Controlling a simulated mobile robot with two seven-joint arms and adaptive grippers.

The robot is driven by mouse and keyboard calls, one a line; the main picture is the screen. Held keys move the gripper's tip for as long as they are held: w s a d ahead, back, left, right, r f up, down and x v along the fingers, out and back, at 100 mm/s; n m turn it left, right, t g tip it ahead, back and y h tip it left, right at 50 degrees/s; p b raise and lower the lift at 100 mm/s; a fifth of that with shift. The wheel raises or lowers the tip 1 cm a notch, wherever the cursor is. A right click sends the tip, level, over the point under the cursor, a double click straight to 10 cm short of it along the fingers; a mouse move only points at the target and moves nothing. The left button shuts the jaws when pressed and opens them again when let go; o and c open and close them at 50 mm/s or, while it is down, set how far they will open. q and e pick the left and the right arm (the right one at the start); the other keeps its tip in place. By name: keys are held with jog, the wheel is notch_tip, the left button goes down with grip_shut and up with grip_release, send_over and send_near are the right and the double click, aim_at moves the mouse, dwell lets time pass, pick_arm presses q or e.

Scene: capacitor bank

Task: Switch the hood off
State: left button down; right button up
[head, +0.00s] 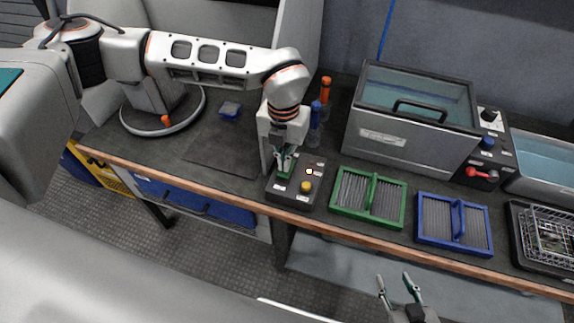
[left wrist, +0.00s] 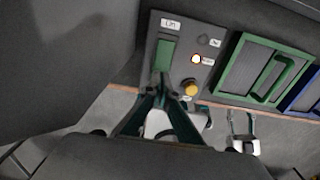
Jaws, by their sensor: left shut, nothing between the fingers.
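A dark control box (head: 280,198) stands at the bench's front edge. It has a green plate or switch (left wrist: 164,55), a lit whitish lamp (left wrist: 196,59) and a round yellow button (head: 306,187), which also shows in the left wrist view (left wrist: 190,88). My left gripper (head: 284,163) is shut and empty, pointing down over the green part and partly hiding it. In the left wrist view its fingertips (left wrist: 166,88) are at the green part's lower end, left of the yellow button; I cannot tell if they touch. My right gripper (head: 396,283) is open and empty, in front of the bench.
A green-framed tray (head: 336,206) and a blue-framed tray (head: 426,238) lie right of the box. A lidded metal tank (head: 400,146) stands behind them. Blue-capped (head: 315,108) and orange-capped (head: 326,84) bottles stand just behind my left gripper. A wire basket (head: 548,240) is far right.

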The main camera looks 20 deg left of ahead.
pick_arm(q)
jog(key=shift+f, duration=0.6)
jog(key=shift+f+b, duration=0.45)
jog(key=shift+f, duration=0.1)
dwell(0.6)
jog(key=shift+r+p, duration=1.5)
jog(key=shift+r, duration=0.85)
jog(key=shift+r+p, duration=0.75)
jog(key=shift+r, duration=0.45)
jog(key=shift+d, duration=0.1)
